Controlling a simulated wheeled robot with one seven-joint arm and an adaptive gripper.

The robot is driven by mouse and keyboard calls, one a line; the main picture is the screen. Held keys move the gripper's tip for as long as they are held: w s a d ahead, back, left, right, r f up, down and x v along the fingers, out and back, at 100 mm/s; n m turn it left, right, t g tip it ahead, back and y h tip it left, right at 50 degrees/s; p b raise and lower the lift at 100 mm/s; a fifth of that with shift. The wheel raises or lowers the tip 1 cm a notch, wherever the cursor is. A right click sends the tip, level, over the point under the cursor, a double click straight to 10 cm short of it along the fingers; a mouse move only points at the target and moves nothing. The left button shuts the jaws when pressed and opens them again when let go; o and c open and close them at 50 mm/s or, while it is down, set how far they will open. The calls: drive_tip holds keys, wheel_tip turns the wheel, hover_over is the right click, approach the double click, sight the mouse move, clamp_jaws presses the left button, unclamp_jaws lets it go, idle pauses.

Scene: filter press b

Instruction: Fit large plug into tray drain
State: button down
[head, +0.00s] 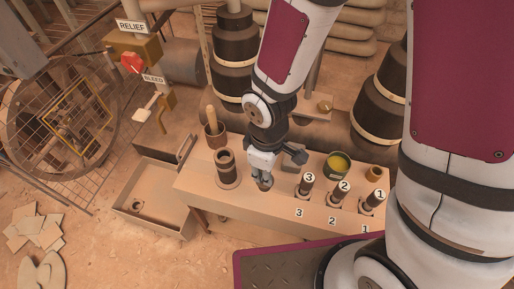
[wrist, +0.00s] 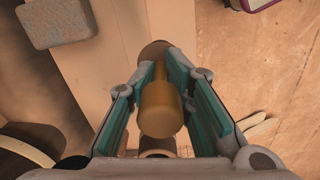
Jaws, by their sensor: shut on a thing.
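My gripper (head: 263,184) is low over the bench, right of a dark hollow cylinder. In the wrist view my gripper (wrist: 160,92) is shut on a brown plug-like piece (wrist: 162,112), which has a narrower neck and a wide round end. I take this piece to be the large plug; in the head view it is mostly hidden by the fingers. I cannot tell whether it touches the bench. The tray (head: 168,222) is a shallow tan box at the bench's left end. Its drain (head: 137,205) is a small dark ring in the floor, and it looks open.
The bench (head: 265,208) holds the dark hollow cylinder (head: 228,167), a cup with a wooden handle (head: 214,135), a yellow-filled pot (head: 337,165), a small tan piece (head: 375,173) and numbered dark cylinders (head: 338,194). A raised panel (head: 178,151) stands along the tray's back right.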

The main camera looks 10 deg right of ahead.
drive_tip(key=shift+s+d+r+p, duration=0.1)
drive_tip(key=shift+s+p, duration=0.4)
drive_tip(key=shift+p, duration=0.5)
drive_tip(key=shift+s+d+r+p, duration=0.1)
drive_tip(key=shift+s+p, duration=0.35)
drive_tip(key=shift+p, duration=0.5)
